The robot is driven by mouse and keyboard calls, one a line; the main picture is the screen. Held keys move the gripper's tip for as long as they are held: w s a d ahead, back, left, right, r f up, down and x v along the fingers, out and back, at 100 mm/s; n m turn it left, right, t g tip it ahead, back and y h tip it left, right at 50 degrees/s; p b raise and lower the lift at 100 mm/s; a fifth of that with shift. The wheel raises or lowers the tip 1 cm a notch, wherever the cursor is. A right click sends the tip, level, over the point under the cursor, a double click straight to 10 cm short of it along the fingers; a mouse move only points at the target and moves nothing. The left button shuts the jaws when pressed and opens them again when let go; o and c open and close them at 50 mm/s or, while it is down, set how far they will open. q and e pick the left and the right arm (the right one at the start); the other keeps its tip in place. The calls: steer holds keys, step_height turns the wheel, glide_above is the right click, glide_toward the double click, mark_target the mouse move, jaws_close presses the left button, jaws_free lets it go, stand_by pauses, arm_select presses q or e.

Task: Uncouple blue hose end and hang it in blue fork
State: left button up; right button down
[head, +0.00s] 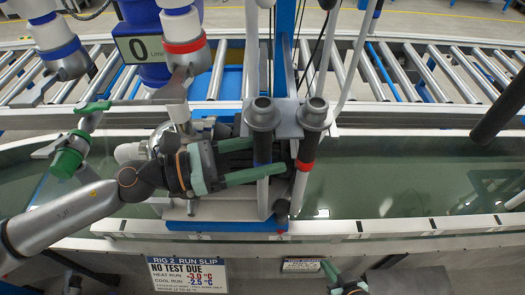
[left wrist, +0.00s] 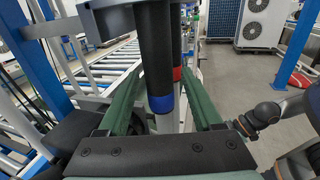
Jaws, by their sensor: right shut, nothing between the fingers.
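The blue-banded hose end (head: 263,148) is a dark upright cylinder with a wide flange on top, by a grey bracket in the head view. Its blue band shows in the left wrist view (left wrist: 161,103). A matching red-banded cylinder (head: 305,165) stands just to its right. My left gripper (head: 268,160) reaches in from the left, its green fingers open on both sides of the blue-banded hose end. In the left wrist view, gaps show between the cylinder and both fingers. My right gripper (head: 328,268) is shut and empty at the bottom. I cannot make out the blue fork.
A water trough (head: 400,180) runs across, with a roller conveyor (head: 450,75) behind it. A green-handled valve (head: 70,155) and pipework stand left. White hoses hang near the cylinders. A flow display (head: 145,48) reads 0. A run slip (head: 188,275) is on the front.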

arm_select(q)
steer(key=shift+o, duration=0.2)
steer(key=shift+f, duration=0.1)
steer(key=shift+s+a+f+b, duration=0.1)
steer(key=shift+a+b, duration=0.3)
steer(key=shift+a, duration=0.1)
arm_select(e)
steer(key=shift+y, duration=0.3)
steer(key=f+b, duration=0.1)
steer(key=b, duration=0.1)
steer(key=a+f+b, duration=0.1)
steer(key=f+b, duration=0.1)
steer(key=w+a+f+b, duration=0.1)
steer(key=f+b, duration=0.1)
steer(key=shift+f, duration=0.1)
arm_select(q)
steer(key=v, duration=1.1)
steer(key=shift+a, duration=0.2)
arm_select(e)
steer(key=shift+w, duration=0.15)
arm_select(q)
steer(key=shift+s, duration=0.15)
